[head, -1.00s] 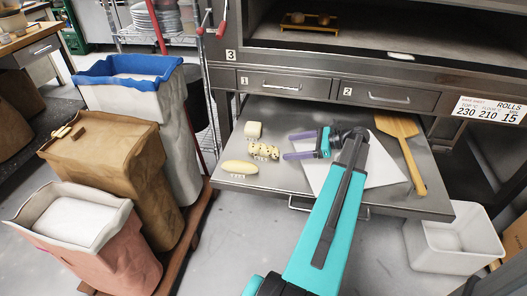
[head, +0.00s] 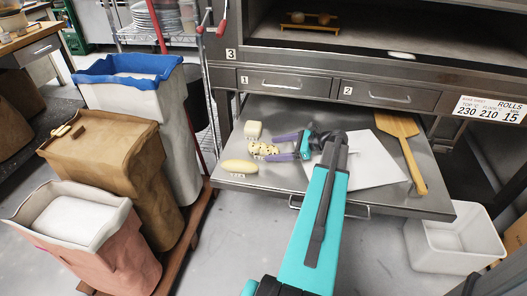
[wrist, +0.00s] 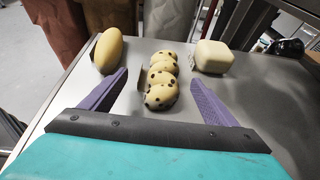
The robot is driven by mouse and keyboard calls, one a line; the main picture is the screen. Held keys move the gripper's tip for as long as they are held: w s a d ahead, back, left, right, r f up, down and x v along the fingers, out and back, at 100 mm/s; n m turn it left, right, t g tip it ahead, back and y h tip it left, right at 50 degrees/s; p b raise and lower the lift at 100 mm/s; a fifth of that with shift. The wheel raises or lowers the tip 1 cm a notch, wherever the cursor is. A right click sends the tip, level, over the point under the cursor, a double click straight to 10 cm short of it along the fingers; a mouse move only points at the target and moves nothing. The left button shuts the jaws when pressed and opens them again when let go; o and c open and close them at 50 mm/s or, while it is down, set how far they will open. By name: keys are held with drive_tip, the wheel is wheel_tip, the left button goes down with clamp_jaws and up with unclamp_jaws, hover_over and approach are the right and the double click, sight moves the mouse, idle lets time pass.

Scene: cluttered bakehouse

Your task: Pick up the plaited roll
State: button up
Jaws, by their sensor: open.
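The plaited roll (head: 260,148) is pale with dark spots and lies on the pulled-out metal shelf (head: 230,184). In the wrist view the plaited roll (wrist: 162,80) shows several lobes in a row, pointing away from me. My gripper (head: 271,149) is open with its purple fingers reaching to either side of the roll's near part. In the wrist view my gripper (wrist: 158,77) has a clear gap between each finger and the roll, and nothing is held. In the head view the fingers hide part of the roll's near end.
A smooth oval roll (head: 239,167) lies left of the plaited roll in the wrist view, and a pale square roll (head: 253,130) lies right. A white sheet (head: 370,165) and wooden peel (head: 402,140) lie on the shelf's right half. The oven drawers (head: 285,82) stand behind.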

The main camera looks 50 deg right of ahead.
sight(263, 149)
drive_tip(key=shift+w+a+f, duration=0.1)
drive_tip(key=shift+w, duration=0.1)
drive_tip(key=shift+b+x, duration=0.4)
drive_tip(key=shift+x, duration=2.15)
drive_tip(key=shift+r, duration=0.2)
drive_tip(key=shift+c, duration=0.2)
drive_tip(key=c, duration=0.8)
